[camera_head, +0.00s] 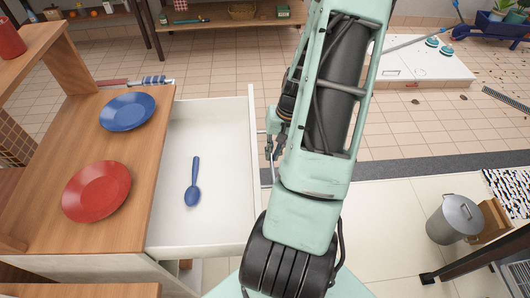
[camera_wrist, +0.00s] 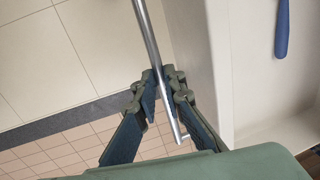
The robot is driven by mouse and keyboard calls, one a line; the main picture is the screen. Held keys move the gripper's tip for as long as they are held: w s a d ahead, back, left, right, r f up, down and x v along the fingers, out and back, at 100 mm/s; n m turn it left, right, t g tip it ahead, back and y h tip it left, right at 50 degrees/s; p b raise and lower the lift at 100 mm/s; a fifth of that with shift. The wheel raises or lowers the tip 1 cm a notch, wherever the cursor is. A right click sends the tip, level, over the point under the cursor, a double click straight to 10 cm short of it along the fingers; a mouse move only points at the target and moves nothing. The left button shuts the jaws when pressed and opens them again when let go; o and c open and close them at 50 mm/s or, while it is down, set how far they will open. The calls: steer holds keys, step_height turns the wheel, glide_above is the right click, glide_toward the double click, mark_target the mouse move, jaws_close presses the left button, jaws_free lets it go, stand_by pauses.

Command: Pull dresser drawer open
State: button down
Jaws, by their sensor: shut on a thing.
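The dresser (camera_head: 137,170) stands at the left with a wooden top. Its white drawer (camera_head: 210,135) is pulled out to the right and shows its inside. A blue spoon (camera_head: 193,185) lies in the drawer; part of it also shows in the wrist view (camera_wrist: 282,28). My gripper (camera_wrist: 162,84) is shut on the drawer's metal bar handle (camera_wrist: 147,38), near one end of the bar. In the head view my gripper (camera_head: 272,140) is partly hidden behind my arm, beside the drawer front.
A blue plate (camera_head: 127,112) and a red plate (camera_head: 97,191) lie on the dresser top. A red cup (camera_head: 10,40) stands on a higher shelf. A metal pot (camera_head: 455,218) stands at the right.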

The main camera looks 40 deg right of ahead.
stand_by(0.3)
steer(key=c, duration=2)
jaws_free()
steer(key=r, duration=0.4)
steer(key=s+d+r, duration=0.1)
steer(key=r, duration=0.3)
steer(key=d+r, duration=0.1)
steer(key=r, duration=0.2)
steer(key=shift+s+r, duration=0.25)
steer(key=shift+r, duration=0.15)
